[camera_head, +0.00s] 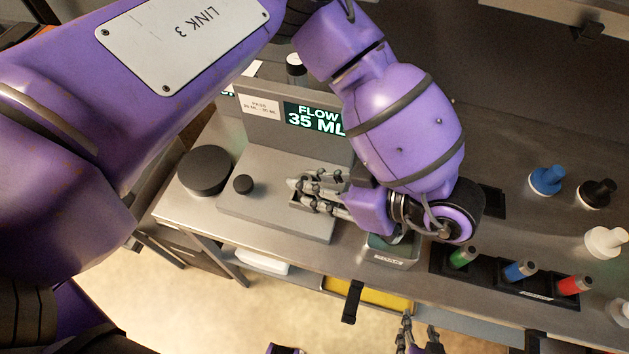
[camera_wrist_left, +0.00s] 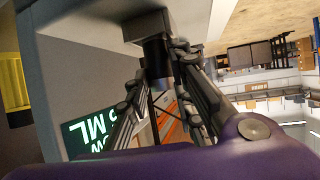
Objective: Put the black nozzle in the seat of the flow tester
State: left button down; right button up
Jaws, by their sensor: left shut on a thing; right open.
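The flow tester (camera_head: 277,212) is a grey machine whose screen (camera_head: 315,119) reads "FLOW 35 ML". My left gripper (camera_head: 312,190) is low over the right part of its base. In the left wrist view my left gripper (camera_wrist_left: 158,85) is shut on a dark cylinder, which I take for the black nozzle (camera_wrist_left: 157,58). The nozzle's far end meets a dark square block on the tester, which looks like the seat (camera_wrist_left: 147,25). I cannot tell how deep it sits. In the head view the fingers hide the nozzle. My right gripper (camera_head: 418,338) is open at the bottom edge.
A black disc (camera_head: 205,170) and a small black knob (camera_head: 243,184) are left of the gripper. At right are a small bin (camera_head: 390,252), a rack (camera_head: 545,294) with green, blue and red pieces, and blue (camera_head: 546,180), black (camera_head: 597,193) and white (camera_head: 605,241) pieces.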

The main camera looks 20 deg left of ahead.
pick_arm(q)
jog(key=c, duration=1.5)
grip_release()
jog(key=shift+f, duration=0.1)
jog(key=shift+d+r, duration=0.15)
jog(key=shift+r, duration=0.15)
jog(key=b+v, duration=0.1)
jog(key=v, duration=1)
jog(key=shift+s+d, duration=0.1)
jog(key=shift+d, duration=0.25)
